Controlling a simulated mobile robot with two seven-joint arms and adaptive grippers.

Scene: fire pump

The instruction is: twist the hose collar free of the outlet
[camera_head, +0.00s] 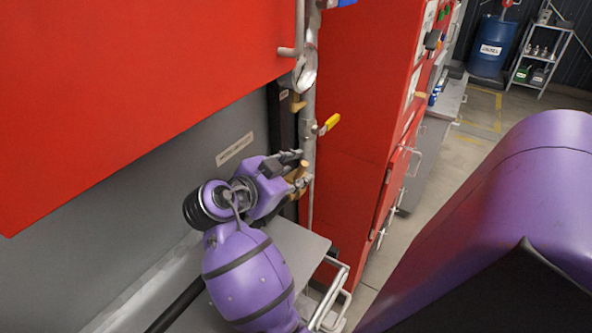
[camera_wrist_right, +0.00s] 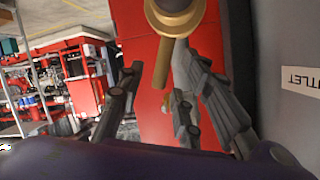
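The brass collar (camera_wrist_right: 175,14) is at the top of the right wrist view, with a brass lug (camera_wrist_right: 163,60) pointing down from it. My right gripper (camera_wrist_right: 158,85) is open, its dark fingers on either side of the lug with gaps visible. I cannot tell whether any finger touches it. In the head view my right gripper (camera_head: 296,170) is at the pump's side, beside brass fittings that it partly hides. A label ending in "UTLET" (camera_wrist_right: 301,80) is on the grey panel at right. My left gripper is not in view.
A grey pipe (camera_head: 309,130) with a yellow valve handle (camera_head: 329,124) runs above the gripper. A red panel (camera_head: 130,80) overhangs at upper left. A grey shelf (camera_head: 292,246) lies below. Red cabinets (camera_head: 358,100) stand to the right, with open floor beyond.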

